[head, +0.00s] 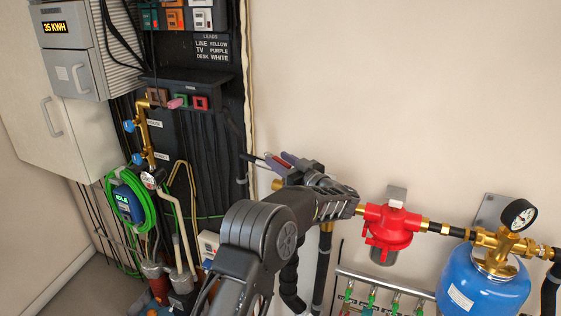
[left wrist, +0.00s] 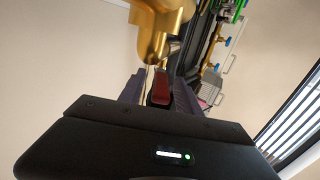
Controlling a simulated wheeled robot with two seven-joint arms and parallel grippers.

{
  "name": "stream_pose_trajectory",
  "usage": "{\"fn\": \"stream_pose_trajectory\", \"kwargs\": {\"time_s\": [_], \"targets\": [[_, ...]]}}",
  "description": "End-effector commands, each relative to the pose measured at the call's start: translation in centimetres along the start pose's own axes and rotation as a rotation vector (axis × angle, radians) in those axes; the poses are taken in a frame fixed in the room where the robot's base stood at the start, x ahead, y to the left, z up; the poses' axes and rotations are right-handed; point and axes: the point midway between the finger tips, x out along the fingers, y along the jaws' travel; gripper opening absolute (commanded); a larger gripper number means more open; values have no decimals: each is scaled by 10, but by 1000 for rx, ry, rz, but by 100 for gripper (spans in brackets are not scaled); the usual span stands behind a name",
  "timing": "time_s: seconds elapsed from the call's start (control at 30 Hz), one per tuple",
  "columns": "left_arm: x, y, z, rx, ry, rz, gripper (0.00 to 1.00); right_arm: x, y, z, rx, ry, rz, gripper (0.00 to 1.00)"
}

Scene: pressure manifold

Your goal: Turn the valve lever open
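The valve's brass body (left wrist: 160,28) fills the top of the left wrist view. Its red lever handle (left wrist: 160,88) points back toward my palm; some red also shows between the fingers in the head view (head: 287,157). My left gripper (head: 272,163) reaches the valve from the front, and its own arm hides most of the valve there. In the left wrist view the two dark fingers of the left gripper (left wrist: 160,86) stand on either side of the lever, with a narrow gap showing. I cannot tell whether either finger touches it. My right gripper is not in view.
A red regulator (head: 389,226) and a blue tank (head: 482,284) with a gauge (head: 519,214) stand to the right. A dark panel (head: 190,150) with cables and a green hose (head: 140,215) is at left. The wall above the pipe is bare.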

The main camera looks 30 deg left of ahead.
Motion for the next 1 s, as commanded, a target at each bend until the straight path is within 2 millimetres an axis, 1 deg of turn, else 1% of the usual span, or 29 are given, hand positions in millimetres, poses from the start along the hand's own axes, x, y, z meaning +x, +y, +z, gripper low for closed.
{"fn": "stream_pose_trajectory", "kwargs": {"time_s": [0.17,0.27,0.4,0.53,0.7,0.93,1.0], "targets": [[-14,1,2,-1,-1,3,40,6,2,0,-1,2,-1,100],[-30,1,2,-2,0,4,40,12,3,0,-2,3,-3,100],[-55,2,2,-1,2,5,40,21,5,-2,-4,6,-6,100],[-70,2,1,0,2,4,40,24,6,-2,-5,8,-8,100],[-77,0,0,-1,1,1,40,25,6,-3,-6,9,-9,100],[-77,0,0,-1,0,0,40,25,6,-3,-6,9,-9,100],[-77,0,-1,-1,2,0,34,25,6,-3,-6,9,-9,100]]}}
